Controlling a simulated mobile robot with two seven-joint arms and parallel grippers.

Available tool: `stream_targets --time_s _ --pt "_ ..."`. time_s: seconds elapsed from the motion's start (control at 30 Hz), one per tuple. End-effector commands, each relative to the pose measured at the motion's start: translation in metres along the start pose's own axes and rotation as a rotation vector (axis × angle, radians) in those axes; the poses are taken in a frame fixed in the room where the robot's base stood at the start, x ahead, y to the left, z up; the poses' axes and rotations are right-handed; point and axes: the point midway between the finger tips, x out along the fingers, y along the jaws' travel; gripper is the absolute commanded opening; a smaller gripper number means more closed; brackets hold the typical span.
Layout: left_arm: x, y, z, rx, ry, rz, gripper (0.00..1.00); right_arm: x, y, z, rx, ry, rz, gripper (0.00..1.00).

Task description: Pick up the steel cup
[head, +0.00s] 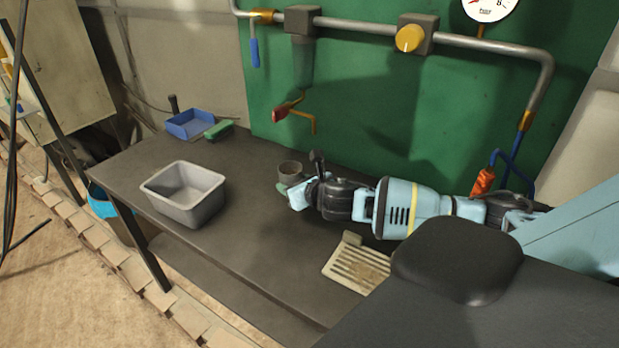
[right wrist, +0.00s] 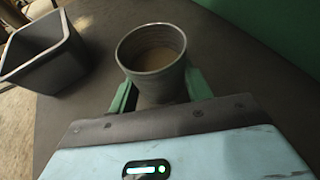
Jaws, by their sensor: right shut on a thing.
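The steel cup (head: 290,170) is a small grey cup at the back middle of the dark table (head: 270,250) in the head view. In the right wrist view the cup (right wrist: 152,50) is upright, with a brownish inside. My right gripper (head: 288,186) reaches it from the right, and its green fingers (right wrist: 158,88) are on both sides of the cup, shut on it. I cannot tell whether the cup's base touches the table. My left gripper is in neither view.
A grey bin (head: 184,194) stands on the table at left; it also shows in the right wrist view (right wrist: 42,52). A blue dustpan (head: 190,123) and a green brush (head: 218,130) lie at the back left. A slatted beige rack (head: 356,264) lies near the front. Pipes (head: 360,27) run along the green wall.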

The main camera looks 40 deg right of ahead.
Motion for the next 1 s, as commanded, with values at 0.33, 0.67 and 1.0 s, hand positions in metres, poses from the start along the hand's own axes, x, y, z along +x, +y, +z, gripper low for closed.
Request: stream_targets --time_s 0.33,0.67,1.0 --pt "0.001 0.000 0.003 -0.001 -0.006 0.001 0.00 -0.009 0.060 0.005 0.000 -0.002 0.002 0.25" --pt "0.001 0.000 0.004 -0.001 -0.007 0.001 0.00 -0.013 0.079 0.007 -0.001 -0.001 0.000 0.25" --pt "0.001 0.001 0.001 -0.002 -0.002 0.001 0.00 -0.010 0.077 0.013 0.006 -0.002 -0.015 0.25"
